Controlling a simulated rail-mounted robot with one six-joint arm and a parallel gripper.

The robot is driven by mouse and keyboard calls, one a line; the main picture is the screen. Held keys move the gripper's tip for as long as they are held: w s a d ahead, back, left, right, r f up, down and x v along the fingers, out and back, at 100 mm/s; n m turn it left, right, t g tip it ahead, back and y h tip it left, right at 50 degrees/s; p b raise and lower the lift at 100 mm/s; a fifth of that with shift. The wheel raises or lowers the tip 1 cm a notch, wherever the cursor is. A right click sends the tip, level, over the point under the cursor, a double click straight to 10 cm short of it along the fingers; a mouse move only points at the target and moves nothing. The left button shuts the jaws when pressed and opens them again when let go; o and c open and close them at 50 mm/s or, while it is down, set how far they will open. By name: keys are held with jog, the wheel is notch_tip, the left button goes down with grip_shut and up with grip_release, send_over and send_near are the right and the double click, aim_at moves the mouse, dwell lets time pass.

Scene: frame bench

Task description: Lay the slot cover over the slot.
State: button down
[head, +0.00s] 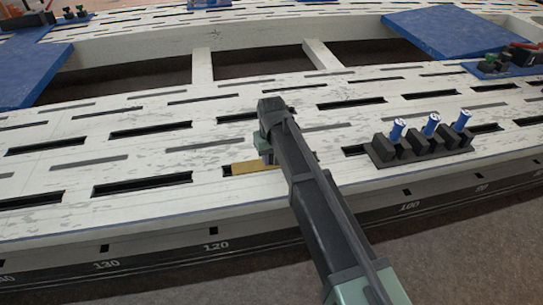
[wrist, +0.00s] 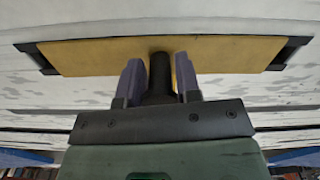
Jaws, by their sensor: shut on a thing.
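The slot cover (wrist: 90,56) is a flat tan-yellow strip with a dark upright knob (wrist: 159,75) at its middle. My gripper (wrist: 158,72) is shut on this knob, one grey finger on each side. The cover lies lengthwise along a black-edged slot (wrist: 37,58), over its middle. Dark slot ends show beyond both ends of the cover. I cannot tell whether the cover touches the slot or hangs slightly above it. In the head view my gripper (head: 266,151) is low over the bench's front row, with the cover (head: 258,167) below it, its right part hidden behind my arm.
The white frame bench (head: 60,185) has rows of similar slots, some dark and open, some grey. A black holder (head: 420,150) with several blue-topped pieces stands to the right of my arm. Blue panels (head: 450,32) lie farther back. The bench's numbered front edge (head: 160,254) is nearest.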

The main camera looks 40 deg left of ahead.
jog(key=c, duration=0.7)
grip_release()
jog(key=shift+c, duration=0.2)
jog(key=shift+r, duration=0.1)
notch_tip(320, 180, up, 11)
jog(key=p, duration=1.1)
jog(key=shift+f, duration=0.2)
